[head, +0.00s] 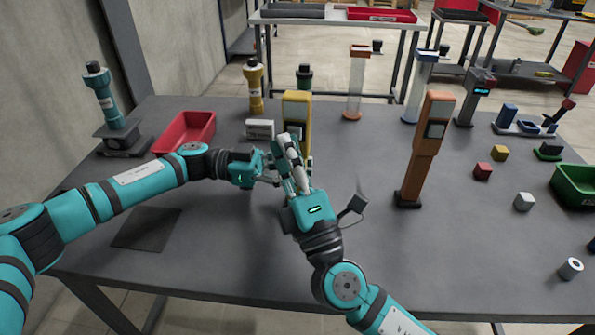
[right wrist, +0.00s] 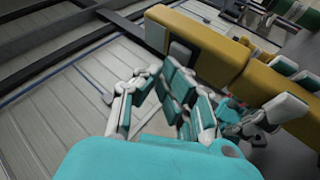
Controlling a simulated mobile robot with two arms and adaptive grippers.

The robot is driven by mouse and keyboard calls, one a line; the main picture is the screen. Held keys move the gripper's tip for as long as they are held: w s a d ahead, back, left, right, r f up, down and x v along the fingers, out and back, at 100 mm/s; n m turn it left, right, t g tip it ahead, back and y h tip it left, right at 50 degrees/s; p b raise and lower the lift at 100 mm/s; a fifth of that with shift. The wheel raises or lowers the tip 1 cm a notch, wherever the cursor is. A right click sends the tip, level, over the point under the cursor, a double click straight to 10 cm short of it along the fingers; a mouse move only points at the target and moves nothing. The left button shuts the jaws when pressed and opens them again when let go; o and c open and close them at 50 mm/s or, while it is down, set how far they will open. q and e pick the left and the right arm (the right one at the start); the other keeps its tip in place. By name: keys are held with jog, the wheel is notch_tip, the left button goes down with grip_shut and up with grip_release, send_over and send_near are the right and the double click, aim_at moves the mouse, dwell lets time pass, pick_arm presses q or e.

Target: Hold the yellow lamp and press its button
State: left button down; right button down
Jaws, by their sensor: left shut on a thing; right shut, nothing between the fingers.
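The yellow lamp (head: 297,108), an upright post, stands mid-table in the head view. It crosses the upper right wrist view (right wrist: 212,46), with a grey square button (right wrist: 181,56) on its side. My left gripper (head: 271,172) comes in from the left and is shut on the lamp's lower part; its fingers also show in the right wrist view (right wrist: 268,114). My right gripper (head: 281,142) is shut and empty in front of the lamp. Its fingertips are close to the button; I cannot tell whether they touch. My grippers hide the lamp's lower part in the head view.
A red bin (head: 186,132) and a teal lamp (head: 105,105) are at left. An orange post (head: 424,150) is to the right, with small cubes beyond. The front right table is mostly clear.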

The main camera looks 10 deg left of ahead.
jog(key=shift+w, duration=0.45)
dwell(0.6)
jog(key=shift+s, duration=0.8)
jog(key=shift+s, duration=0.1)
jog(key=s, duration=0.5)
jog(key=shift+s+a, duration=0.25)
jog(key=shift+s, duration=0.15)
pick_arm(q)
jog(key=c, duration=1)
grip_release()
jog(key=shift+o, duration=0.2)
